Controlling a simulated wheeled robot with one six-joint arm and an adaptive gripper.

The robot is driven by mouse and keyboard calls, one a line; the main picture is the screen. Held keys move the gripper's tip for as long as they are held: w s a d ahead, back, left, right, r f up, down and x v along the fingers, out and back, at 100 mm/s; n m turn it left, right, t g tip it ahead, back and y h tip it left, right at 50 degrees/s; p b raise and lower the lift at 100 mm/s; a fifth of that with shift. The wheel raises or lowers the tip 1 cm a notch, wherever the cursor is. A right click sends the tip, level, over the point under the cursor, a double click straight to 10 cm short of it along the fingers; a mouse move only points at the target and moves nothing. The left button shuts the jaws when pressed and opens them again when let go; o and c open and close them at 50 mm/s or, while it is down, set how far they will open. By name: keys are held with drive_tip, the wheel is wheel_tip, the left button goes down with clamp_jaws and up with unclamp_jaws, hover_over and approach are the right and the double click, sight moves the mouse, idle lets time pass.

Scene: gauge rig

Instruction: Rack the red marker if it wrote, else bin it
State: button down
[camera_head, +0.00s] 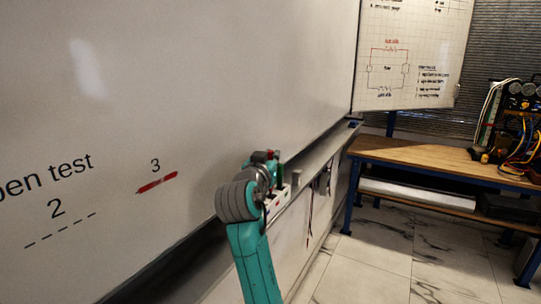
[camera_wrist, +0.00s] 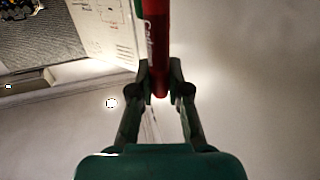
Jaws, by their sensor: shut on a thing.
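My gripper (camera_head: 266,166) is near the whiteboard, above its ledge, seen from behind my arm. In the wrist view my gripper (camera_wrist: 166,88) is shut on the red marker (camera_wrist: 155,40), which stands between the fingertips and runs out of the top of the frame. A small bit of red at the gripper in the head view is likely the marker. On the whiteboard (camera_head: 200,70), a solid red stroke (camera_head: 157,183) lies under the number 3. The line under 2 (camera_head: 60,230) shows only dark dashes. A bin is not visible.
A white block (camera_head: 278,200) sits at the ledge (camera_head: 318,160), partly behind my arm; I cannot tell what it is. A wooden workbench (camera_head: 430,158) with gauges and hoses (camera_head: 515,110) stands at the right. The tiled floor (camera_head: 385,260) before it is clear.

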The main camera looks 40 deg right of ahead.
drive_tip(key=shift+f, duration=0.9)
drive_tip(key=shift+f, duration=0.95)
drive_tip(key=c, duration=0.5)
unclamp_jaws()
drive_tip(key=shift+a, duration=0.1)
drive_tip(key=shift+w+r, duration=0.15)
drive_tip(key=shift+r, duration=5.05)
